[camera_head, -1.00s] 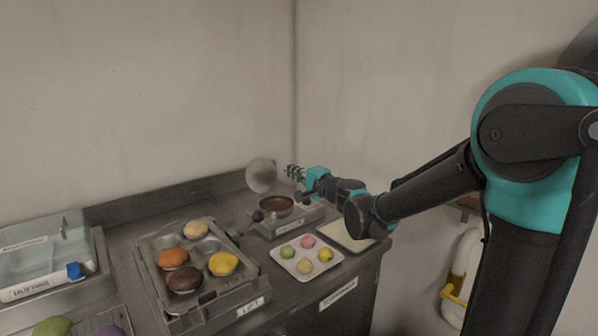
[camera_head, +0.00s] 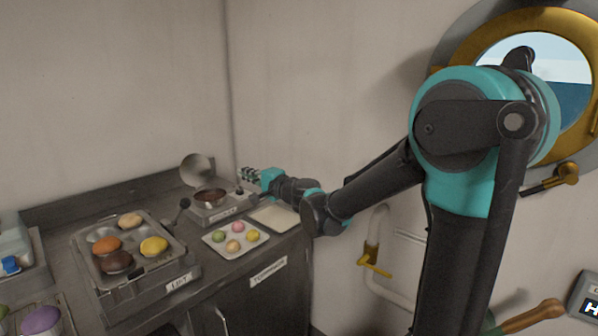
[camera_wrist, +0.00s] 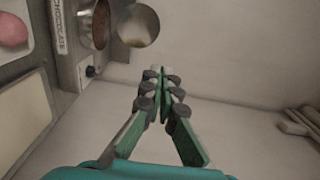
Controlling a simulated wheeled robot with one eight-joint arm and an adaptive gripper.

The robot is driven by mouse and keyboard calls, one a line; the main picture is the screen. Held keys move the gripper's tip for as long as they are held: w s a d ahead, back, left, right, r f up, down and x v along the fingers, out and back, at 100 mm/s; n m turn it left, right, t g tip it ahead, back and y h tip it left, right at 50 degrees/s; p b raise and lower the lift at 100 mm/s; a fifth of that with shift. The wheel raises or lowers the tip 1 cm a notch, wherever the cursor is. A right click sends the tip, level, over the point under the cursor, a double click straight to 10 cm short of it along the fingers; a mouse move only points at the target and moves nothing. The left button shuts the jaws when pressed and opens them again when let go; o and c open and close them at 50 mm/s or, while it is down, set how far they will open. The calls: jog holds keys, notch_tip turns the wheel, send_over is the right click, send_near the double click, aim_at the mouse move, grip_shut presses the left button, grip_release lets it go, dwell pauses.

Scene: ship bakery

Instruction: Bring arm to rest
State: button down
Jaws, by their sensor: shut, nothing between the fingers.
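My gripper (camera_head: 248,173) is at the end of my teal and black arm, at the back of the counter near the wall corner. In the wrist view my gripper (camera_wrist: 160,78) has its fingers together with nothing between them. It is beside the chocolate pot (camera_head: 210,198) and its raised round lid (camera_head: 197,169), apart from both as far as I can tell. In the wrist view the pot (camera_wrist: 97,25) and lid (camera_wrist: 138,26) are at the upper left. My arm stretches left from my shoulder over the counter's right end.
A white plate (camera_head: 217,249) holds several small coloured pieces. An empty pale tray (camera_head: 273,218) lies under my forearm. A metal tray (camera_head: 160,268) with several buns stands left. A yellow valve (camera_head: 375,266) and a brass porthole (camera_head: 447,52) are on the right wall.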

jog(key=s+d+f+n+g+h, duration=0.2)
jog(key=s+d+f+h, duration=0.2)
jog(key=s+d+f, duration=0.5)
jog(key=s+d+f+n+g+h, duration=0.3)
jog(key=s+d+f+h, duration=0.2)
jog(key=s+d+f, duration=0.4)
jog(key=s+d+f+n+g+h, duration=0.2)
jog(key=s+d+f, duration=0.7)
jog(key=d, duration=0.8)
notch_tip(320, 180, down, 3)
jog(key=shift+s+d+r+n+g+h, duration=0.15)
jog(key=shift+d+n+g+h, duration=0.2)
jog(key=shift+n+h, duration=0.6)
jog(key=shift+a+m+h, duration=0.1)
jog(key=shift+m+h, duration=0.15)
